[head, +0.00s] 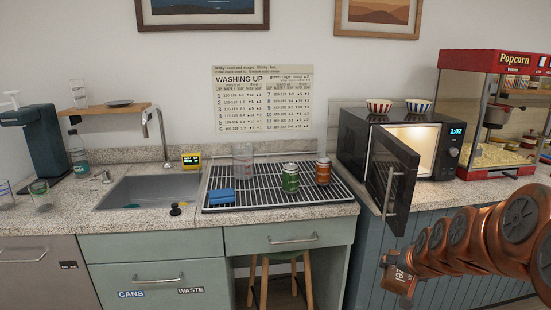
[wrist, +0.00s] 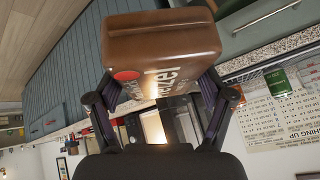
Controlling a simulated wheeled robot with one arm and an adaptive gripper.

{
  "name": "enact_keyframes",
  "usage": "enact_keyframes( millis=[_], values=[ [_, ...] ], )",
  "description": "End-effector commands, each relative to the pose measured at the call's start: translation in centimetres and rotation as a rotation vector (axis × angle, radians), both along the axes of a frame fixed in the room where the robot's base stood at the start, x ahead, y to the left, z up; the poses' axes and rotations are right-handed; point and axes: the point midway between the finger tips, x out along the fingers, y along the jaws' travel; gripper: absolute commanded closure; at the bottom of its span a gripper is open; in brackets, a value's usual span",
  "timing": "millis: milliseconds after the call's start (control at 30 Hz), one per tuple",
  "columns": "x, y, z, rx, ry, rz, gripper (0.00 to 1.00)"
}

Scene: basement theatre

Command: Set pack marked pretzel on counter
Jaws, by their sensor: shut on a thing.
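The brown pack (wrist: 160,45), with white lettering ending in "zel" and a red dot, fills the upper middle of the wrist view. My gripper (wrist: 160,88) is shut on it, one finger at each side. In the head view the pack (head: 398,282) is at the lower right, held in the air in front of the blue panelled cabinet and below the counter top. My arm partly covers that area. The speckled counter (head: 75,222) runs along the wall, with a sink and drying rack set in it, and continues right under the microwave.
The microwave (head: 425,150) stands lit inside, its door (head: 392,180) swung open past the counter edge. A popcorn machine (head: 490,110) stands right of it. The rack (head: 265,200) holds a green can (head: 290,178), an orange can (head: 323,172), a glass and a blue sponge (head: 221,197).

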Motion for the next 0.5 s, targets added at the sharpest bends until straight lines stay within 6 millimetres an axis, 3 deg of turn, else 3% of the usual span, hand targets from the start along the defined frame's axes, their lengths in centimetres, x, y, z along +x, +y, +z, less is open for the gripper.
enact_keyframes(
  millis=[200, 500],
  values=[
    [2.8, 6.0, -1.7, -0.002, 0.001, 0.051, 0.86],
    [6.0, 12.5, -3.5, -0.001, -0.001, 0.099, 0.86]
  ],
)
